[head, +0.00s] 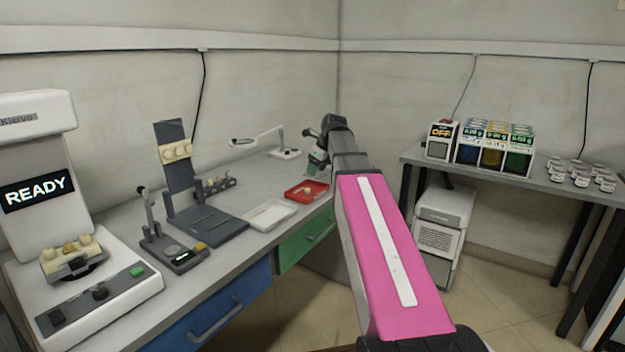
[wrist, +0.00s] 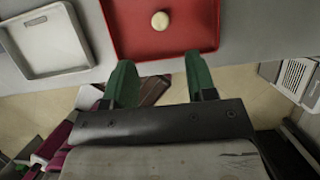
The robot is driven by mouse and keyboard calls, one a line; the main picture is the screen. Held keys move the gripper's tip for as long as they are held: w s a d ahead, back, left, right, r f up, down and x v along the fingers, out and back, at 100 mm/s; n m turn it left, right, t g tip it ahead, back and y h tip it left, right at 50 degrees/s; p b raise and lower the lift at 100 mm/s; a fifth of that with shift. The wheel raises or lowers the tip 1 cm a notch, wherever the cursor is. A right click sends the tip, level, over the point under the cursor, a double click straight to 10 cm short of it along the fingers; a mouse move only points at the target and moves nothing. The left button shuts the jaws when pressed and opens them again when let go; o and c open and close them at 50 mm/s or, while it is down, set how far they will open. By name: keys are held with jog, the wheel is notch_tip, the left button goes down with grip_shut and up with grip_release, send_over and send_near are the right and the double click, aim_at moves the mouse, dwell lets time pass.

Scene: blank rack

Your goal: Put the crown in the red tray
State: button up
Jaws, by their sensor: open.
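The red tray (head: 290,195) lies on the left bench near its right end, beside a white tray (head: 268,214). A small rounded cream piece, which looks like the crown (wrist: 160,21), rests on the floor of the red tray (wrist: 128,42). It touches neither finger. My gripper (wrist: 158,58) is open with nothing between its green fingers. The fingertips are at the tray's near edge in the wrist view, apart from the crown. In the head view my gripper (head: 318,162) is just beyond the red tray, partly hidden by my arm.
The white tray also shows in the wrist view (wrist: 48,42). A dark stand (head: 205,222) and a white READY machine (head: 75,290) stand on the left bench. A lamp-like arm (head: 262,137) is at the back. The right bench (head: 430,158) holds boxes and several small jars.

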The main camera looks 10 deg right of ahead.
jog(key=shift+v, duration=1.45)
